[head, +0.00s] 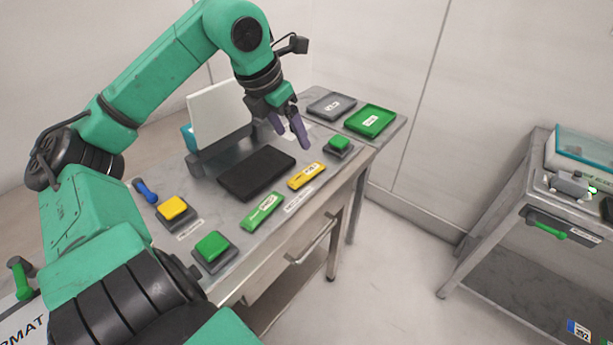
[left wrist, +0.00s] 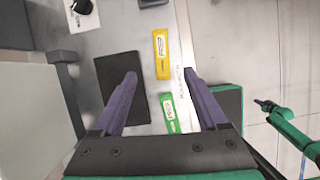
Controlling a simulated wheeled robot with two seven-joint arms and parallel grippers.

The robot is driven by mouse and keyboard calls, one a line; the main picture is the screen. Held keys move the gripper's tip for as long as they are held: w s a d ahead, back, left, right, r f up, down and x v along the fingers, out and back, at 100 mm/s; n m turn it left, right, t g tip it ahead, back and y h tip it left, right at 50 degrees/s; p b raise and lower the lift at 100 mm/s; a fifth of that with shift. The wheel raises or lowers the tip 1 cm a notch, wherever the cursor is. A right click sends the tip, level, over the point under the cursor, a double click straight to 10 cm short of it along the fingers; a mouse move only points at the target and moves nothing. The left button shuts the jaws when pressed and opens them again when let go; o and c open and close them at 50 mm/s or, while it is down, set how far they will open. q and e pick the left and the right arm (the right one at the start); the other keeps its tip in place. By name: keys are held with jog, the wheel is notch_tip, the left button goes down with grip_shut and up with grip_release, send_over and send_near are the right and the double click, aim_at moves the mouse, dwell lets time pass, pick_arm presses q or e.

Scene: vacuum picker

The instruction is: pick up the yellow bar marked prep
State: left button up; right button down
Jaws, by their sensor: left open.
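The yellow bar (head: 306,175) lies flat on the grey table near its front edge, to the right of a black pad (head: 257,172). In the left wrist view the yellow bar (left wrist: 162,54) carries a pale label whose print is too small to read surely. My left gripper (head: 290,130) is open and empty above the table, with its purple fingers pointing down. In the left wrist view the bar shows beyond and between the fingertips (left wrist: 159,75), apart from both. A green arm with a dark end (left wrist: 265,105), apparently my right one, shows at the right; its jaws are unclear.
A green bar (head: 262,211) lies near the yellow one. Green buttons (head: 213,246) (head: 339,143) and a yellow button (head: 173,208) stand on dark bases. Grey (head: 332,106) and green (head: 371,121) trays lie at the far end. A white panel (head: 218,113) stands behind the pad.

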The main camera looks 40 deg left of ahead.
aim_at(309, 170)
pick_arm(q)
jog(key=p+x, duration=0.1)
jog(key=x, duration=1.1)
jog(key=shift+w+f, duration=0.2)
jog(key=shift+f, duration=0.1)
pick_arm(e)
jog(key=shift+w+a+r, duration=0.2)
jog(key=shift+w+r, duration=0.05)
jog(key=shift+r, duration=0.2)
jog(key=shift+w+a+r, duration=0.2)
jog(key=shift+r, duration=0.2)
pick_arm(q)
jog(key=shift+d+f, duration=0.1)
pick_arm(e)
jog(key=shift+d+f, duration=0.15)
jog(key=shift+f, duration=0.05)
pick_arm(q)
grip_shut()
